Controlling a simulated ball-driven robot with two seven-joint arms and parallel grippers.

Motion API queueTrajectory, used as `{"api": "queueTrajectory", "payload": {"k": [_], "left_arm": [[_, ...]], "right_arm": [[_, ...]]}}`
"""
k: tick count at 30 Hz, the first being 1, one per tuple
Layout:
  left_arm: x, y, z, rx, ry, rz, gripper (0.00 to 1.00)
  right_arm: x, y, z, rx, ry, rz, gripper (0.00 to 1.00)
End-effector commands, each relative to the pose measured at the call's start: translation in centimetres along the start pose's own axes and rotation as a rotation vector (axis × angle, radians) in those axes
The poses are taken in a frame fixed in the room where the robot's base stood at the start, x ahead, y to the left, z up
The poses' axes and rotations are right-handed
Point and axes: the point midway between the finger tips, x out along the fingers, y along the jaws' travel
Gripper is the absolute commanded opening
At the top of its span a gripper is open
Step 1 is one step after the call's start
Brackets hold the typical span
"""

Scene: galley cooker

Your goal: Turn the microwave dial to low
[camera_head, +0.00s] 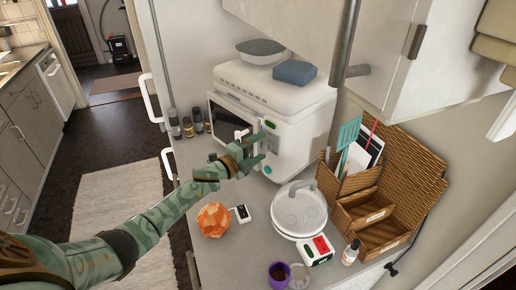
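The white microwave (303,133) stands on the counter against the wall, with its dark door window at the left of its front. Its control panel is on the right of the front, with a small green display (270,124) near the top and a teal button (267,170) low down. My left gripper (258,150) is in front of the panel, between display and button, with its fingers apart. The dial cannot be made out; the gripper covers that part of the panel. I cannot tell whether the fingers touch it. My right gripper is not in view.
A grey bowl (260,53) and a blue block (295,72) sit on the microwave. Several small jars (188,127) are left of the microwave.

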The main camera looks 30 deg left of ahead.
Motion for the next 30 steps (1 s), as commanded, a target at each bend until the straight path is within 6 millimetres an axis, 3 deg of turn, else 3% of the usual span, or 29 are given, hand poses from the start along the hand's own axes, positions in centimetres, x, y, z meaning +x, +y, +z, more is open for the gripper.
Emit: {"api": "queueTrajectory", "payload": {"k": [6,10,24,30], "left_arm": [[-0.1,-0.1,0.0,0.001,0.001,-0.001,0.67],[-1.5,0.0,0.0,0.003,0.0,0.001,0.67],[-13.3,0.2,0.0,0.0,0.0,0.003,0.67],[-15.9,0.1,0.0,0.001,0.0,0.0,0.67]], "right_arm": [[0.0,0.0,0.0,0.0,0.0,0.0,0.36],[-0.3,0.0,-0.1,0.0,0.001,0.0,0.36],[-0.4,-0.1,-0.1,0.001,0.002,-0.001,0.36],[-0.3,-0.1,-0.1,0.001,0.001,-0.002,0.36]]}}
